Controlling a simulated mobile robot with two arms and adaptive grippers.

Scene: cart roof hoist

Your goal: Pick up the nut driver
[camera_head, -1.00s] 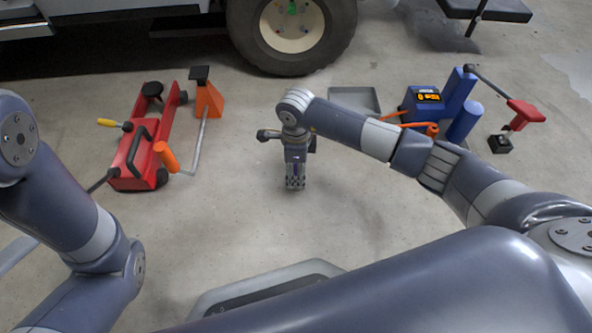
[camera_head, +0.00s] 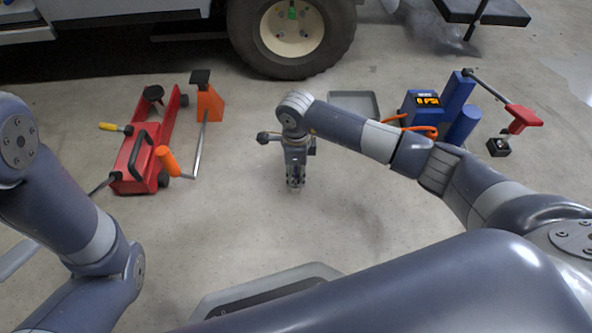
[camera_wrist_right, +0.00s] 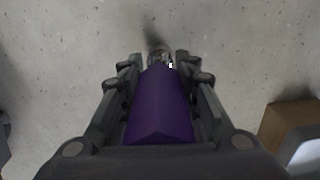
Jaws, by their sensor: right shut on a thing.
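My right gripper (camera_head: 295,182) points down over the bare concrete floor in the middle of the head view. In the right wrist view its two fingers (camera_wrist_right: 160,85) lie along both sides of a purple handle (camera_wrist_right: 160,108), which I take to be the nut driver, and are shut on it. A small metallic end shows beyond the handle, between the fingertips. In the head view the tool is mostly hidden by the gripper, and I cannot tell whether it touches the floor. My left arm is at the left; its gripper is out of view.
A red floor jack (camera_head: 137,165) with a yellow handle, an orange jack stand (camera_head: 209,103) and an orange-gripped crank (camera_head: 167,160) are at left. A grey tray (camera_head: 354,103) and a blue device (camera_head: 422,108) are at right. A wheel (camera_head: 292,35) stands behind. Floor around the gripper is clear.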

